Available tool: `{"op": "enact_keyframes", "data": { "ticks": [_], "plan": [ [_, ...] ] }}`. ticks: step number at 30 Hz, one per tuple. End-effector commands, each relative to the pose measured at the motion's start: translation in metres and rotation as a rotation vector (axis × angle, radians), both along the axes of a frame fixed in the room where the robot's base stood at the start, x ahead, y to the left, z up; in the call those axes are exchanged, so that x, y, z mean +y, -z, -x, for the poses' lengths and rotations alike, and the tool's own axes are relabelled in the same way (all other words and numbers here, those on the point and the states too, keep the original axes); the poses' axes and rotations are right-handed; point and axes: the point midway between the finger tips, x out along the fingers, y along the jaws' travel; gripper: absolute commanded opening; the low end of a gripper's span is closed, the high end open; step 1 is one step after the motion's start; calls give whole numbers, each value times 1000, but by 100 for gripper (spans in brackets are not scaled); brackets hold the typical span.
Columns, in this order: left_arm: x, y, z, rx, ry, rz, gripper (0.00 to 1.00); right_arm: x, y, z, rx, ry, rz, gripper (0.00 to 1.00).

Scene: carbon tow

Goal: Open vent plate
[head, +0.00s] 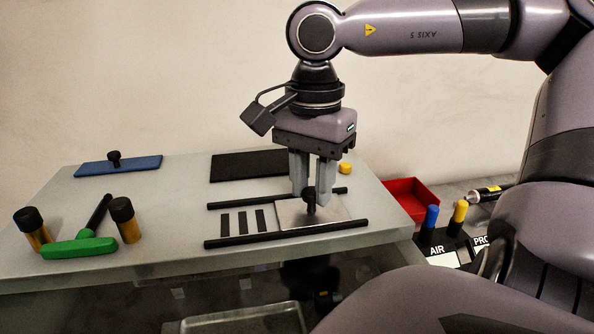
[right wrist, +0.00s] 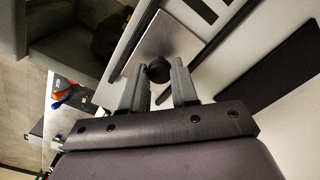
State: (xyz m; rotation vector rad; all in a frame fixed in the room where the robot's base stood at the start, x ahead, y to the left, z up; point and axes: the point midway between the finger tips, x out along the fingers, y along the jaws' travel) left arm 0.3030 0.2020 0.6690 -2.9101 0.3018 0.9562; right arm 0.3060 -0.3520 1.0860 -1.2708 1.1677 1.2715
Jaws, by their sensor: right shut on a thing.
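The vent plate (head: 335,212) is a bright metal sheet lying between two black rails, over the right part of the rail span. It also shows in the right wrist view (right wrist: 172,40). A black knob (head: 310,206) stands up from it. Several dark vent slots (head: 242,222) lie uncovered to the left of the plate. My right gripper (head: 312,190) points down from above and is shut on the knob. In the right wrist view the knob (right wrist: 158,69) sits between the fingertips. My left gripper is not in view.
The rails (head: 285,234) run along the front and back of the plate. A black mat (head: 248,165) and a blue plate with a knob (head: 118,165) lie farther back. A red bin (head: 410,197) is right of the table.

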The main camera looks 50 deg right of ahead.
Motion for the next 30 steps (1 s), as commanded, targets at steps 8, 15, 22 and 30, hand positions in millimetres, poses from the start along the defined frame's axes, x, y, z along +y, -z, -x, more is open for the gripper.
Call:
{"op": "enact_keyframes", "data": {
  "ticks": [8,15,22,30],
  "plan": [
    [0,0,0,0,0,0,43,-1,-2,0,-7,-1,1,0],
    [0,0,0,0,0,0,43,-1,-1,0,-5,-1,1,54],
    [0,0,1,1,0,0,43,-1,-2,0,-3,-1,0,54],
    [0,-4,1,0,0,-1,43,-1,-37,-1,-7,0,1,54]
  ]
}}
